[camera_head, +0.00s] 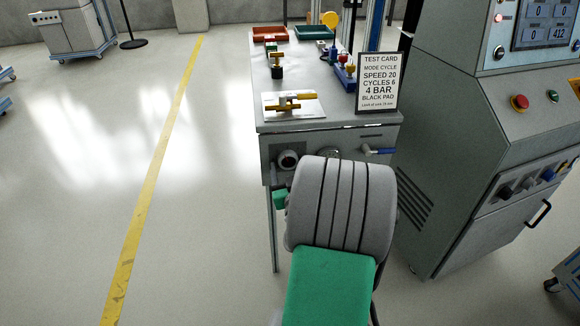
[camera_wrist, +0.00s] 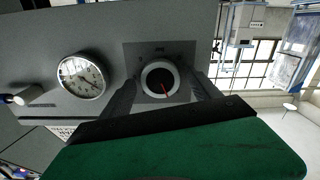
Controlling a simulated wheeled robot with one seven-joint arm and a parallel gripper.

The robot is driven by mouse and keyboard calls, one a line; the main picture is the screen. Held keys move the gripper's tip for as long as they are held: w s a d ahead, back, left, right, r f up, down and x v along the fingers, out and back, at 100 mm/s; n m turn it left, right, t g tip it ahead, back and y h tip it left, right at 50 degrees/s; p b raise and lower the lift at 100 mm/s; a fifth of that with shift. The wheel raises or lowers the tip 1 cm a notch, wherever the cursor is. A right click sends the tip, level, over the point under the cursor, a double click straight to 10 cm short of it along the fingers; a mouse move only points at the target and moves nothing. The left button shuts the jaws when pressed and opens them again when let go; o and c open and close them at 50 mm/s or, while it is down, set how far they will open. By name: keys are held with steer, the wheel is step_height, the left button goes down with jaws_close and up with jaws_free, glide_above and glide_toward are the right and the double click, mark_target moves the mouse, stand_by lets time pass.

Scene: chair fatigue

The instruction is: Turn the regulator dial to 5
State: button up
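The regulator dial (camera_wrist: 160,82) is a round black knob with a pale rim and a red pointer line, set in a dark square plate. In the wrist view the red line points down and slightly right; the scale marks are too small to read. My gripper (camera_wrist: 161,84) has its two dark fingers apart, one on each side of the dial. I cannot tell whether they touch it. In the head view the dial area (camera_head: 288,160) shows on the bench front, with a small green part of my gripper just below it.
A white-faced gauge (camera_wrist: 82,77) and a pale lever or fitting (camera_wrist: 28,95) lie left of the dial in the wrist view. The bench (camera_head: 300,75) carries a test card (camera_head: 379,82) reading 4 BAR. A control cabinet (camera_head: 460,140) stands right.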

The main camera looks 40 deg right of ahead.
steer(key=c, duration=1.2)
steer(key=shift+c, duration=0.2)
steer(key=shift+m, duration=0.4)
steer(key=m, duration=1)
steer(key=shift+m, duration=0.4)
steer(key=m+p, duration=0.1)
steer(key=m, duration=0.4)
steer(key=shift+m, duration=0.3)
steer(key=m+p, duration=0.1)
steer(key=m, duration=0.4)
steer(key=shift+p, duration=0.35)
